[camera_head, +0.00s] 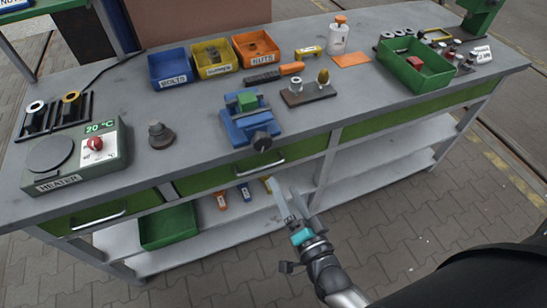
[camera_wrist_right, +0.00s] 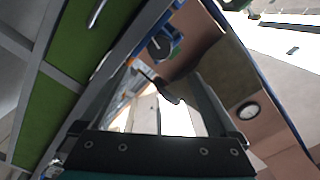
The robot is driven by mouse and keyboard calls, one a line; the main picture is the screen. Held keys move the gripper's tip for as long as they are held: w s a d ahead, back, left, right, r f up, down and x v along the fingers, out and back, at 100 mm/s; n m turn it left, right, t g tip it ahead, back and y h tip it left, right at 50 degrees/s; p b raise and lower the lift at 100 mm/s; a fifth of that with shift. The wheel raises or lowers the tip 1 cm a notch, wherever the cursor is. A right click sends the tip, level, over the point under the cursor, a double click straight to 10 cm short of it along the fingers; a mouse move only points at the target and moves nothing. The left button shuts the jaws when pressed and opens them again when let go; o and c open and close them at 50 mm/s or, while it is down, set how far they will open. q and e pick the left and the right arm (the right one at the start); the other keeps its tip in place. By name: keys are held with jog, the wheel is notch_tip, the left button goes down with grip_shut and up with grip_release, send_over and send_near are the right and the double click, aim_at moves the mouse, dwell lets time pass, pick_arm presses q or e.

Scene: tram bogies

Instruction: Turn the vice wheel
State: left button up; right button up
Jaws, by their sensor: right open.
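The blue vice (camera_head: 250,126) stands near the front edge of the grey workbench, with a green block (camera_head: 246,101) at its jaws. Its dark round wheel (camera_head: 262,142) faces the front of the bench. My right gripper (camera_head: 288,194) is open and empty, in front of the bench and below the wheel, apart from it. In the right wrist view the vice (camera_wrist_right: 173,40) and its wheel (camera_wrist_right: 160,46) show small beyond the open fingers (camera_wrist_right: 172,82). My left gripper is not in view.
A heater (camera_head: 80,158) and a dark stepped part (camera_head: 160,135) stand left of the vice. A plate with two upright pieces (camera_head: 308,95) lies to its right. Blue, yellow and orange bins (camera_head: 256,49) are behind. A drawer handle (camera_head: 263,164) juts out below the wheel.

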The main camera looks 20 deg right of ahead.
aim_at(264, 145)
dwell(0.5)
jog(key=w+n+b, duration=0.1)
jog(key=w+n, duration=0.2)
jog(key=w, duration=0.2)
jog(key=w+n+b, duration=0.1)
jog(key=w+n, duration=0.2)
jog(key=w, duration=0.2)
jog(key=w+n+b, duration=0.1)
jog(key=w+n, duration=0.3)
jog(key=w, duration=0.1)
jog(key=shift+a+r, duration=0.1)
jog(key=shift+a, duration=0.15)
dwell(0.3)
jog(key=c, duration=1.4)
